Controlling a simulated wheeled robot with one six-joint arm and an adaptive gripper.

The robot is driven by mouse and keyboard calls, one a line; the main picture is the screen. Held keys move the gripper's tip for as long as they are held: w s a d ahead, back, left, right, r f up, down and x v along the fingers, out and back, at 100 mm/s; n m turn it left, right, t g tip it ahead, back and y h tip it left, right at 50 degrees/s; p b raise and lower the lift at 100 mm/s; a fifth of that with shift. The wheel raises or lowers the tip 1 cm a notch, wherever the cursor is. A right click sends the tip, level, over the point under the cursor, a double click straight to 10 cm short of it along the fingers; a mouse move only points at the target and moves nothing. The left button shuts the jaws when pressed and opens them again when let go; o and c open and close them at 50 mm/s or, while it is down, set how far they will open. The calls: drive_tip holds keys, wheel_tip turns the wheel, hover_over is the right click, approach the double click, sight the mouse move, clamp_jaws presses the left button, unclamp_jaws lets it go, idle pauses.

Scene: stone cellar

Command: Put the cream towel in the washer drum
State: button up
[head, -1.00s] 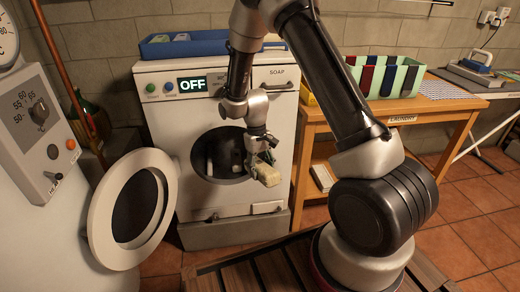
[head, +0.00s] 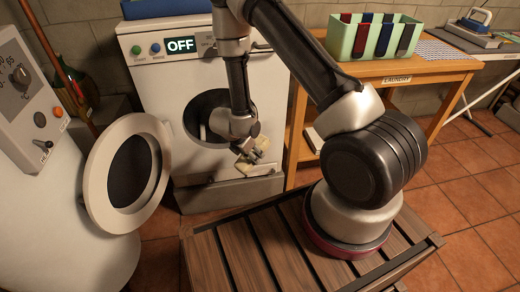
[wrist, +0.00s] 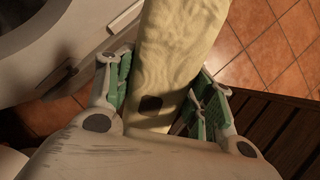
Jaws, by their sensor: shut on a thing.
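The cream towel (head: 262,143) is held in my gripper (head: 250,152), in front of the washer and below right of the drum opening. In the wrist view the towel (wrist: 180,40) is a long, pale, wrinkled bundle between the green-padded fingers of my gripper (wrist: 160,88), sticking out away from the palm. The white washer (head: 160,90) shows OFF on its display. Its round drum opening (head: 196,118) is dark and partly hidden by my arm. The round door (head: 98,182) is swung wide open to the left.
A white machine with a dial (head: 30,140) stands at left, close to the door. A wooden table (head: 395,68) at right holds a green box (head: 345,40) with coloured dividers. A slatted wooden platform (head: 225,255) is under my arm. Tiled floor is clear at right.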

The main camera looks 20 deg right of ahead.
sight(237, 161)
drive_tip(key=a+n, duration=0.1)
drive_tip(key=a, duration=0.1)
drive_tip(key=a+f+n+t, duration=0.1)
drive_tip(key=a+n, duration=0.1)
drive_tip(key=a+f+n+t+y, duration=0.1)
drive_tip(key=n, duration=0.1)
drive_tip(key=shift+w+a+f, duration=0.25)
drive_tip(key=shift+w+a, duration=0.1)
drive_tip(key=shift+a, duration=0.05)
drive_tip(key=a+n+t+y, duration=0.3)
drive_tip(key=a+n, duration=0.3)
drive_tip(key=a, duration=0.3)
drive_tip(key=w+d+f, duration=0.2)
drive_tip(key=w, duration=1)
drive_tip(key=w+d+f, duration=0.1)
drive_tip(key=w+d, duration=0.2)
drive_tip(key=w, duration=1)
drive_tip(key=w+d+f+t, duration=0.1)
drive_tip(key=w+d+f, duration=0.1)
drive_tip(key=w, duration=1.1)
drive_tip(key=shift+d+f+h, duration=0.3)
drive_tip(key=shift+d+f, duration=0.05)
drive_tip(key=shift+d, duration=0.1)
drive_tip(key=o, duration=1.2)
drive_tip(key=shift+s, duration=0.1)
